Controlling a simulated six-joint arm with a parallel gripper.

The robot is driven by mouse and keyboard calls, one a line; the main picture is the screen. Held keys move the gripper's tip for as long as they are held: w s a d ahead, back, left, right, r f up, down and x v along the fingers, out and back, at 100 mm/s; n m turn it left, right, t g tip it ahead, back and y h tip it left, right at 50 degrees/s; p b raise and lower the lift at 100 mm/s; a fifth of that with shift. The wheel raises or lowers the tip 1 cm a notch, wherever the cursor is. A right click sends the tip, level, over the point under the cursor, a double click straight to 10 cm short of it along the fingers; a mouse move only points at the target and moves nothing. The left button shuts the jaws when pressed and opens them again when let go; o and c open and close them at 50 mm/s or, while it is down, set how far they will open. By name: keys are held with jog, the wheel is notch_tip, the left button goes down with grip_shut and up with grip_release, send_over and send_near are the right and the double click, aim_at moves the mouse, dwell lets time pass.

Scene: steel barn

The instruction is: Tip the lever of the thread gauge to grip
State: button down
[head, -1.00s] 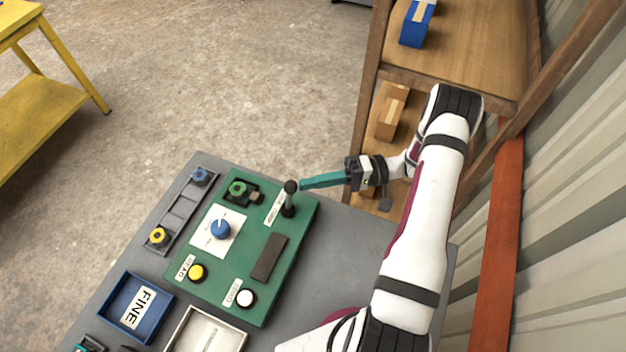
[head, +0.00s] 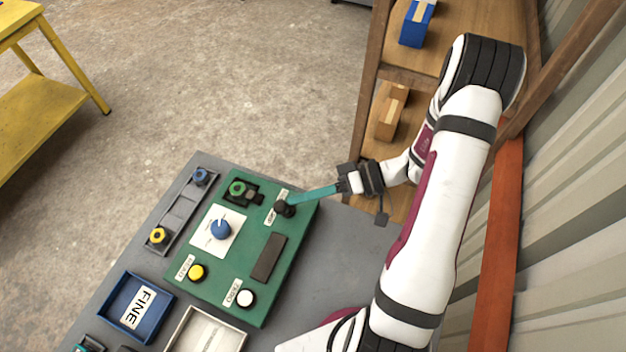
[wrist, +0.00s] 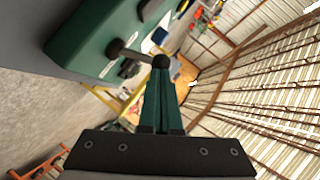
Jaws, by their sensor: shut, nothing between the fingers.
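The thread gauge is a green panel (head: 215,272) on the grey table. Its black lever (head: 284,209) stands near the panel's far right edge, beside a white label, and looks tipped over. In the wrist view the lever's rod (wrist: 135,55) runs from the panel to a round black knob (wrist: 161,61). My gripper (head: 291,198), with teal fingers, reaches in from the right, its tips at the lever. The wrist view shows the fingers (wrist: 160,72) together, tips at the knob and partly covered by it; they do not hold it. Whether they touch it I cannot tell.
The panel also carries a green knob nut (head: 237,188), a blue dial (head: 221,229), a yellow button (head: 196,272), a white button (head: 245,298) and a dark bar (head: 268,257). A blue FINE tray (head: 136,306) and a grey rack (head: 179,214) lie left. Wooden shelves (head: 390,142) stand behind my arm.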

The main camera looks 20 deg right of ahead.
jog(key=shift+s+a, duration=0.35)
dwell(0.5)
jog(key=a+r+v, duration=0.1)
jog(key=r+v, duration=0.1)
jog(key=v, duration=1.2)
jog(key=s+a+r+m+g+h, duration=0.25)
jog(key=a+r+g+h, duration=0.2)
jog(key=a, duration=0.45)
jog(key=s+a+r+m+h, duration=0.1)
jog(key=s+a+m+h, duration=0.5)
jog(key=s, duration=0.4)
jog(key=shift+a+r+t+h, duration=0.4)
jog(key=shift+a+h, duration=0.15)
jog(key=shift+h, duration=0.2)
